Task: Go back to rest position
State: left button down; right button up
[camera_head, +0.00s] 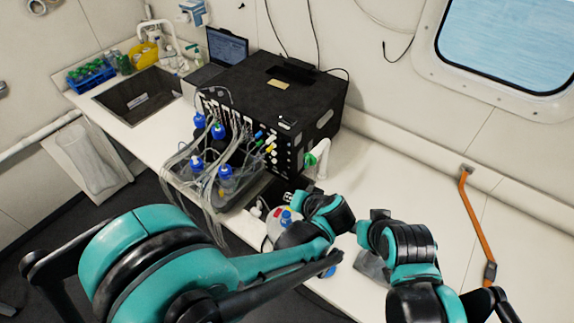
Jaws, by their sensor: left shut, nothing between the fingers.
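My left arm comes in from the lower left and reaches over the bench front to the centre. Its gripper (335,216) is at the far end, dark and small; it is shut and holds nothing. It is in front of the black machine and apart from it, by a round white container (279,222) with coloured caps, partly hidden by my arm. My right arm rises from the lower right, close to the left one; its gripper cannot be made out.
A large black machine (285,88) stands on the white bench (365,175). Blue-capped bottles (198,163) with tubes sit in a tray at its front. The bench at right is mostly clear, beside an orange strap (478,222).

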pick_arm(q)
jog(key=s+a+f+n+h+b, duration=0.1)
jog(key=s+a+f+b, duration=0.5)
jog(key=b, duration=0.8)
jog(key=s+a+f+n+h+b, duration=0.2)
jog(key=s+a+f+b, duration=0.4)
jog(key=a+f+b, duration=0.6)
notch_tip(320, 180, down, 2)
jog(key=shift+s+a+g+h+b, duration=0.3)
jog(key=shift+a+g+h+b, duration=0.1)
jog(key=shift+h+b, duration=0.45)
